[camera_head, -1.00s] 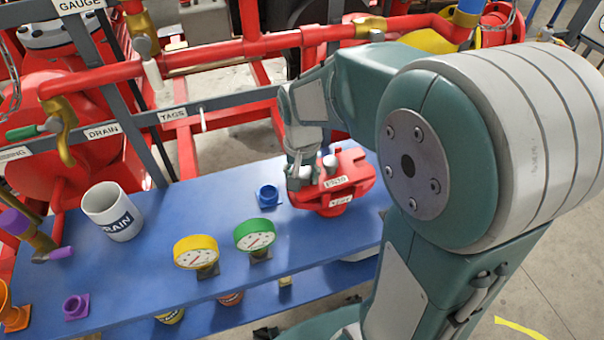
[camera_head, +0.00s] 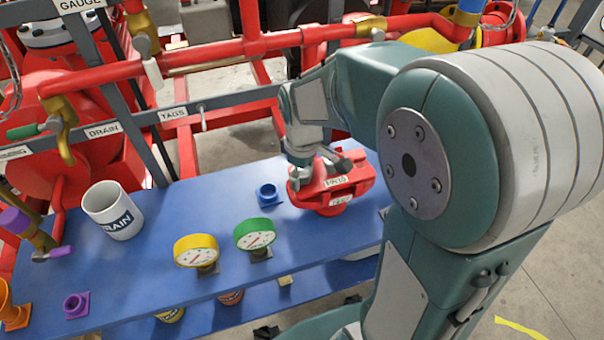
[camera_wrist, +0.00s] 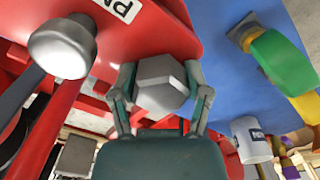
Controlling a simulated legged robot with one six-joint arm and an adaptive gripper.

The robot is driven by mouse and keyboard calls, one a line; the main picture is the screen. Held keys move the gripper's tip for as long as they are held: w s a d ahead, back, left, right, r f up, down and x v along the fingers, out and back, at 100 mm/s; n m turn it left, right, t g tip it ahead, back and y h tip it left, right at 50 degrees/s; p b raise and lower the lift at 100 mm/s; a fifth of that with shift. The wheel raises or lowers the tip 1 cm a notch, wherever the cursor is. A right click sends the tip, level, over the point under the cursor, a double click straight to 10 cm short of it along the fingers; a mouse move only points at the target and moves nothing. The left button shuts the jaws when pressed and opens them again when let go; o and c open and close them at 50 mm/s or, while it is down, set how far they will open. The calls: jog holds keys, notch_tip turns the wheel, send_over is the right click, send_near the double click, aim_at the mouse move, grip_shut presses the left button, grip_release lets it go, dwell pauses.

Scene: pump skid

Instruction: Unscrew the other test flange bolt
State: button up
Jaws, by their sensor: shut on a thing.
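The red test flange (camera_head: 357,182) stands on the blue bench, with white labels on its front. My gripper (camera_head: 300,180) points down at its left side. In the wrist view, the two fingers of my gripper (camera_wrist: 160,78) are shut on a grey hex-headed bolt (camera_wrist: 166,90), one finger on each side of the head. The bolt's lower part is hidden, so I cannot tell how far it is threaded in. A second grey bolt (camera_wrist: 62,48) with a rounded head shows at the upper left, clear of the fingers.
On the blue bench (camera_head: 150,270) stand a small blue fitting (camera_head: 267,194), a green gauge (camera_head: 255,235), a yellow gauge (camera_head: 196,251) and a white mug (camera_head: 112,210). A purple fitting (camera_head: 76,305) is at the left. Red pipes (camera_head: 220,52) and a grey rail run behind the bench.

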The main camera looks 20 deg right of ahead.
jog(key=shift+f+n, duration=0.1)
jog(key=shift+n, duration=0.6)
jog(key=o, duration=1.2)
notch_tip(320, 180, up, 12)
jog(key=shift+w, duration=0.1)
